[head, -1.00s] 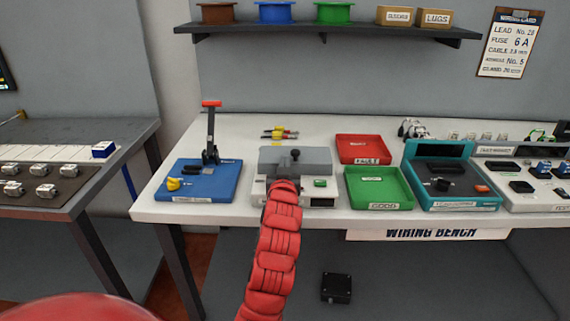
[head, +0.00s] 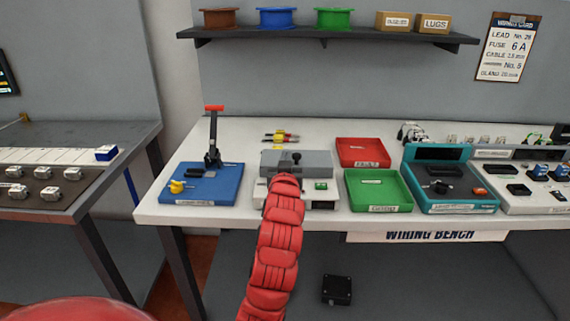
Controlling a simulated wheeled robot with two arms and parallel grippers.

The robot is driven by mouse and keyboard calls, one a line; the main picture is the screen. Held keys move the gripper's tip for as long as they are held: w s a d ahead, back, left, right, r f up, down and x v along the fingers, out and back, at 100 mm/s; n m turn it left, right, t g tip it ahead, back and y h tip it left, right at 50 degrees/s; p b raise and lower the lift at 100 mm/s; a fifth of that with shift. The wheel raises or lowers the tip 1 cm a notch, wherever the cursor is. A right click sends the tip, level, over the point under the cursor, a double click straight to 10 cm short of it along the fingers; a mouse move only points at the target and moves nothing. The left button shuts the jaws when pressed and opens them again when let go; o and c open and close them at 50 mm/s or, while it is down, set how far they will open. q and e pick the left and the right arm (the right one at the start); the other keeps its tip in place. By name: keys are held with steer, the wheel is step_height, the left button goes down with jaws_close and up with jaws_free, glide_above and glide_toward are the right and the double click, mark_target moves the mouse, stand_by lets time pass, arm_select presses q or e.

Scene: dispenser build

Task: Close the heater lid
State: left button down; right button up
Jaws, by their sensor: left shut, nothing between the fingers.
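The heater (head: 325,203) is a low white box with a green button on the front middle of the wiring bench. Its grey lid (head: 315,161) with a black knob (head: 296,157) lies low over the base. I cannot tell whether it is fully down. My left arm reaches up from below in red segments, and my left gripper (head: 286,178) is at the front of the lid, just below the knob. Its fingers are mostly hidden by the arm; it is shut and empty. I cannot tell whether it touches the lid. My right gripper is not in view.
A blue base with an upright red-topped lever (head: 212,138) stands left of the heater. Red (head: 363,152) and green (head: 378,190) trays sit close on its right, then a teal device (head: 450,180). Connectors (head: 281,136) lie behind. A shelf (head: 325,38) hangs above.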

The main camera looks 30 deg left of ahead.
arm_select(q)
steer(key=s+d, duration=0.1)
steer(key=s+d+f, duration=0.1)
steer(key=s+f, duration=0.1)
steer(key=s, duration=0.1)
steer(key=shift+s+d+f, duration=0.1)
steer(key=shift+d+f, duration=0.1)
steer(key=shift+d, duration=0.2)
steer(key=shift+f+p+v, duration=0.15)
steer(key=shift+p+v, duration=0.3)
steer(key=shift+v, duration=0.35)
steer(key=shift+f+p+v, duration=0.2)
steer(key=shift+p+v, duration=0.2)
steer(key=shift+v, duration=0.4)
steer(key=shift+a, duration=0.1)
